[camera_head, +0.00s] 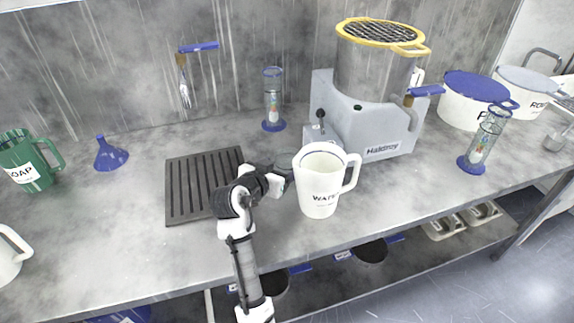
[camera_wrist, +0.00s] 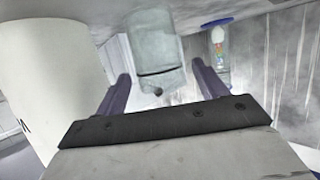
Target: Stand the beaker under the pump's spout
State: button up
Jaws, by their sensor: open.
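A clear glass beaker stands on the counter just beyond my gripper. In the wrist view, which is upside down, the beaker (camera_wrist: 155,45) shows between the two finger tips, with a dark line near its rim. My gripper (camera_wrist: 163,78) is open with its fingers on either side of the beaker; I cannot tell whether they touch it. In the head view my gripper (camera_head: 278,177) is low over the counter, beside a white pitcher that hides part of the beaker (camera_head: 287,170). I cannot identify the pump's spout for certain; a blue-handled brass fitting (camera_head: 184,68) is at the back wall.
The white pitcher (camera_head: 318,185) is close on my gripper's right. A slatted dark rack (camera_head: 172,190) lies left. A grey machine (camera_head: 375,125) and a blue-footed cylinder (camera_head: 272,100) stand behind. Blue funnel (camera_head: 110,155) and green jug (camera_head: 25,162) are far left.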

jog(key=p+x, duration=0.1)
jog(key=x, duration=0.1)
jog(key=p+x, duration=0.1)
jog(key=shift+w+d+r, duration=0.25)
jog(key=shift+w+d, duration=0.1)
jog(key=shift+d, duration=0.05)
jog(key=shift+w+d+f, duration=0.15)
jog(key=shift+w+f, duration=0.15)
jog(key=shift+w, duration=0.1)
jog(key=c, duration=0.8)
jog(key=shift+c, duration=0.2)
